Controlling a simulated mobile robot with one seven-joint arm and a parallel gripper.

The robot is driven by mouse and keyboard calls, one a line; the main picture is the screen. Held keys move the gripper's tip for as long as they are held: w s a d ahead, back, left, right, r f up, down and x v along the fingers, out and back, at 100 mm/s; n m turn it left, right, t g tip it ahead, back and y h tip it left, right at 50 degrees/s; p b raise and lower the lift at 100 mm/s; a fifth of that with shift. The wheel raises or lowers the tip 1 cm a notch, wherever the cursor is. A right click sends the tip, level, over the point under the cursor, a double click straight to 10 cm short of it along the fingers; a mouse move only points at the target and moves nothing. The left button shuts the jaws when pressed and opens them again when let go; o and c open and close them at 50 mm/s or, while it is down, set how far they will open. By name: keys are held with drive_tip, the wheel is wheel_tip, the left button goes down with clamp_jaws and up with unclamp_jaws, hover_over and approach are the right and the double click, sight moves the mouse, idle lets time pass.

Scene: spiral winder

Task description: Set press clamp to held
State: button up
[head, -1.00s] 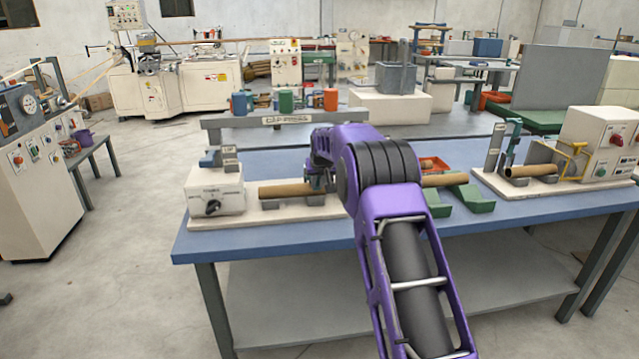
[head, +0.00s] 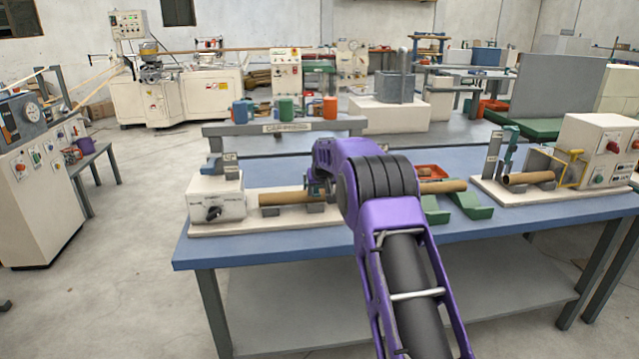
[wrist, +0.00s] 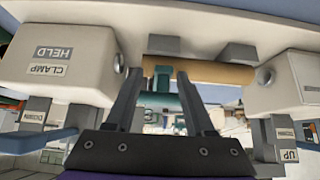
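The cap press stands on the blue table, with a cream box (head: 216,200) bearing a dark knob (head: 212,213) at its left end. A brown tube (head: 280,198) lies on the press base. In the wrist view, upside-down labels reading HELD and CLAMP (wrist: 47,68) sit on a pale block at left. The tube (wrist: 225,77) crosses behind my fingers there. A teal part (wrist: 165,105) shows between them; I cannot tell whether they touch it. My gripper (wrist: 157,75) has its two fingers apart. In the head view my purple arm mostly hides it.
Green supports (head: 470,203) with another tube stand right of my arm. Another cream machine (head: 600,150) is at the right end. The table's front edge is clear.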

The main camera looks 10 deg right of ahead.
drive_tip(key=shift+o, duration=1.1)
drive_tip(key=shift+s+a+f, duration=0.1)
drive_tip(key=shift+s+a, duration=0.05)
drive_tip(key=shift+a, duration=0.05)
drive_tip(key=shift+o, duration=1.1)
drive_tip(key=v, duration=1.7)
drive_tip(key=shift+r+p, duration=0.3)
drive_tip(key=shift+r, duration=0.05)
drive_tip(key=shift+a, duration=0.1)
